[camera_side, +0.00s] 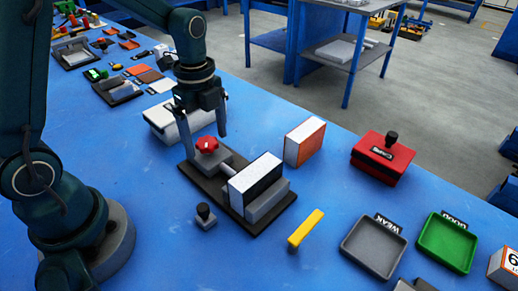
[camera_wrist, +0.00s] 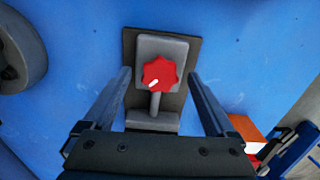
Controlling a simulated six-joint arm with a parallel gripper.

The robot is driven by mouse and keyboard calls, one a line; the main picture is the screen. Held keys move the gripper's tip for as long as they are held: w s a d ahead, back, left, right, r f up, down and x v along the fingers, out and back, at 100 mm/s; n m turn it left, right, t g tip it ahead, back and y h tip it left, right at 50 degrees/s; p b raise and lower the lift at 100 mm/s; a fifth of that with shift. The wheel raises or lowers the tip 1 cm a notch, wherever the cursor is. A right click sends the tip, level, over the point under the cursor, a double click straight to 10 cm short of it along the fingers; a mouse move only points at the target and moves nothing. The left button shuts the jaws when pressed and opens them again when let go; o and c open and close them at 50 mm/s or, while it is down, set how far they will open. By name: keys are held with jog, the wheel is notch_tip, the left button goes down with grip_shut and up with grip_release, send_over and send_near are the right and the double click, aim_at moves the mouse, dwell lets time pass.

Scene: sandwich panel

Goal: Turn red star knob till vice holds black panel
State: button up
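The red star knob (camera_side: 207,144) sits on a grey block at the back end of the vice's dark base plate (camera_side: 212,190). In the wrist view the knob (camera_wrist: 160,75) shows a white mark at its lower left. My gripper (camera_side: 208,128) is over the knob with its fingers wide apart, one on each side. In the wrist view its fingers (camera_wrist: 160,80) are clear of the knob.
An orange-faced white panel (camera_side: 304,142) stands behind the vice. A red case (camera_side: 383,158) lies right. A small black-knobbed block (camera_side: 205,216), a yellow bar (camera_side: 306,229), a grey WEAK tray (camera_side: 373,247) and a green GOOD tray (camera_side: 447,241) lie in front and right.

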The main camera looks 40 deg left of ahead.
aim_at(207, 142)
jog(key=shift+r, duration=2.6)
jog(key=shift+d+r, duration=0.1)
jog(key=shift+r, duration=0.15)
jog(key=s+d+r+n+t, duration=0.2)
jog(key=s+n, duration=0.3)
jog(key=n, duration=0.3)
jog(key=s+d+r+n+t, duration=0.2)
jog(key=s+n, duration=0.4)
jog(key=n, duration=0.3)
jog(key=shift+d+r+n+t, duration=0.2)
jog(key=shift+n+t, duration=0.1)
jog(key=shift+t, duration=0.5)
jog(key=shift+s, duration=0.1)
